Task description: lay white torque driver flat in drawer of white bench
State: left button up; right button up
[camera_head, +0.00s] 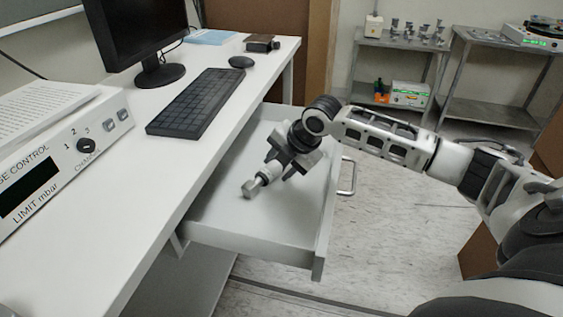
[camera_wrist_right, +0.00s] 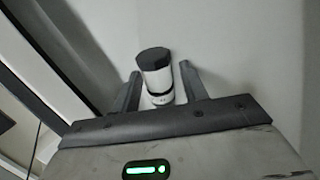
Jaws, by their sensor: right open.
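The white torque driver (camera_head: 264,179) is in the open drawer (camera_head: 215,222) of the white bench (camera_head: 125,212), and looks to lie on its floor. Its grey end (camera_head: 249,189) points toward the lower left in the head view; the rest is partly hidden by my right gripper (camera_head: 279,168). In the right wrist view the driver (camera_wrist_right: 158,78), with a dark cap and white body, sits between the fingers of my right gripper (camera_wrist_right: 163,90). The fingers are open, with a gap at the right side. My left gripper is out of view.
A keyboard (camera_head: 195,103), a mouse (camera_head: 241,62), a monitor (camera_head: 140,35) and a gauge control box (camera_head: 65,160) stand on the bench top. The drawer's handle (camera_head: 348,176) faces right. The drawer floor around the driver is clear. Metal shelves (camera_head: 400,45) stand at the back.

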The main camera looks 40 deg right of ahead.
jog(key=shift+s+d+f+g, duration=0.15)
jog(key=shift+s+f, duration=0.3)
jog(key=shift+s+d+f+g, duration=0.15)
jog(key=shift+s+f, duration=0.25)
jog(key=shift+f, duration=0.05)
jog(key=w+p+v, duration=0.1)
jog(key=v, duration=1.5)
jog(key=shift+a+r, duration=0.35)
jog(key=shift+r, duration=0.3)
jog(key=shift+s, duration=0.1)
